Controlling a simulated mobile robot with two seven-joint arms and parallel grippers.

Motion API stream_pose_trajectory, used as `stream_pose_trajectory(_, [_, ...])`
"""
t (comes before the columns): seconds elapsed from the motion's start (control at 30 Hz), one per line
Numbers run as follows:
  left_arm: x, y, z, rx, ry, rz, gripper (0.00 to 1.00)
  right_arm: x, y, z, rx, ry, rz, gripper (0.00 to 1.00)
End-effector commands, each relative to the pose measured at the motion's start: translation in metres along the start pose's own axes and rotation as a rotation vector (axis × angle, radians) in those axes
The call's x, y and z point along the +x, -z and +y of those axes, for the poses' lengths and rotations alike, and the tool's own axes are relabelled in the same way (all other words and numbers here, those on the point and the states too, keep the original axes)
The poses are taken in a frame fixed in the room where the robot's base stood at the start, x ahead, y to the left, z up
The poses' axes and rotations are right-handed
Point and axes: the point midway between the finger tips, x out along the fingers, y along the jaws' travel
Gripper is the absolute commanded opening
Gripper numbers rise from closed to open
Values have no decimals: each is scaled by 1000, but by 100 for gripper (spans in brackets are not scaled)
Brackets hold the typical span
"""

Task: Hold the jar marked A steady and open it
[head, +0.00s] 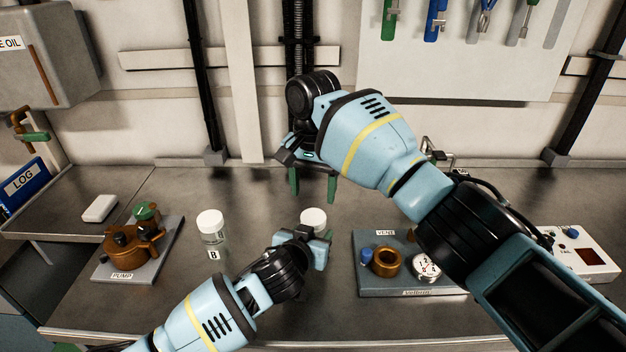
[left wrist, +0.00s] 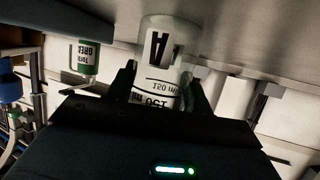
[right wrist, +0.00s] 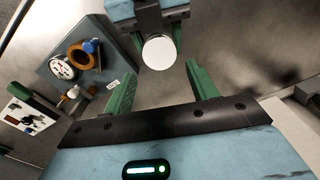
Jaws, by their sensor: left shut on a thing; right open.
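The jar marked A shows its white lid (head: 313,217) in the head view, with its body mostly hidden behind my left gripper. In the left wrist view the clear jar A (left wrist: 165,55) shows its letter and a 150 ml mark, upside down in the picture. My left gripper (head: 318,249) is shut on the jar's body. In the right wrist view the lid (right wrist: 158,51) is on the jar, seen from above. My right gripper (head: 313,186) is open and empty, above and behind the jar, its green fingers pointing down and apart from the lid.
A jar marked B (head: 212,230) with a white lid stands left of jar A. A pump on a plate (head: 122,272) and a white block (head: 100,208) are further left. A vent valve and gauge board (head: 365,268) is at right. Bench between the jars and boards is clear.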

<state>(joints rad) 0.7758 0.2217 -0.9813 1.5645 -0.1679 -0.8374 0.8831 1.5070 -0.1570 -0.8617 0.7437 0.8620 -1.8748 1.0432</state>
Motion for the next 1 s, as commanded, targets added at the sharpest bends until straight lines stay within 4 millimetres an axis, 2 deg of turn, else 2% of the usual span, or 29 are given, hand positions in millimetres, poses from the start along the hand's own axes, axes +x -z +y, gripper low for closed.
stream_pose_trajectory(0.3, [0, -2, 1, 0, -1, -3, 0, -10, 0, 0, 492, -1, 0, 58])
stream_pose_trajectory(0.5, [0, -1, 1, -1, -1, -2, 0, -14, 0, 0, 726, -2, 0, 58])
stream_pose_trajectory(0.7, [0, -1, 1, 0, -1, -2, 0, -16, 0, 0, 836, -2, -1, 58])
stream_pose_trajectory(1.0, [0, -1, 0, 0, -1, -2, 0, -11, 0, 0, 849, -2, -1, 58])
